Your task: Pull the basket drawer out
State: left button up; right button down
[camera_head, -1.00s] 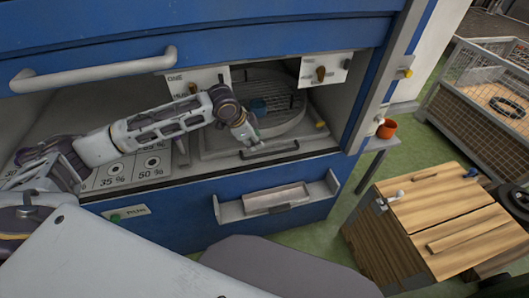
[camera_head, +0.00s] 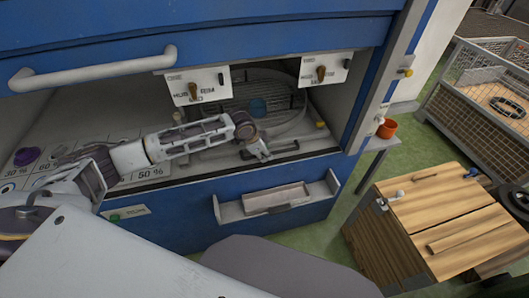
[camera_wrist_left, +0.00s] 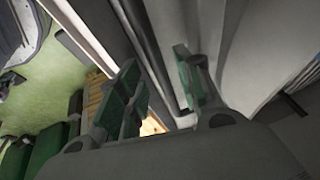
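The round wire basket (camera_head: 285,92) sits inside the blue cabinet's opening, with a bluish round thing (camera_head: 258,107) in it. A dark handle bar (camera_head: 284,149) runs along the drawer's front edge, low in the opening. My left gripper (camera_head: 262,156) is at the left part of this bar, partly covering it. In the left wrist view the green-padded fingers (camera_wrist_left: 160,92) stand apart, with grey edges behind the gap. I cannot tell whether the bar lies between them. My right gripper is not in view.
Two switch plates (camera_head: 199,88) hang at the opening's upper edge. A grey tray (camera_head: 276,198) juts from the cabinet front below. A wooden box (camera_head: 440,215) stands at right, near an orange cup (camera_head: 387,129) on a small shelf. Green floor lies between box and cabinet.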

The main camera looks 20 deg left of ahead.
pick_arm(q)
jog(key=shift+f, duration=0.15)
grip_shut()
jog(key=shift+d, duration=0.15)
dwell(0.5)
